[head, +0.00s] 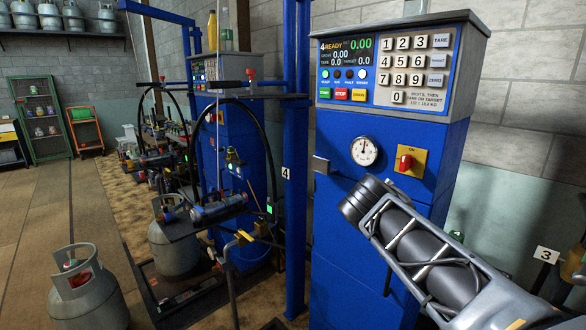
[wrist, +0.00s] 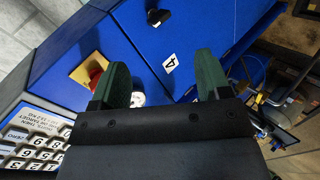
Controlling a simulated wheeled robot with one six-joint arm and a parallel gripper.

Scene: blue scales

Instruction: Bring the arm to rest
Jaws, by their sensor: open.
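My gripper (wrist: 162,76) shows in the wrist view as two dark green fingers, spread apart with nothing held between them. Behind the fingers is the blue scale cabinet (wrist: 150,30), seen at a tilt. The white dial gauge (wrist: 138,99) shows partly between the fingers, close to the left one. In the head view my arm (head: 430,262) reaches in from the lower right, in front of the blue cabinet (head: 345,245). I cannot make out the fingers in the head view.
The cabinet carries a keypad panel (head: 412,68), a dial gauge (head: 364,151) and a red knob (head: 405,162) on a yellow plate. A grey gas cylinder (head: 88,298) stands at the lower left. Another cylinder (head: 173,250) stands on a scale. Floor at the left is open.

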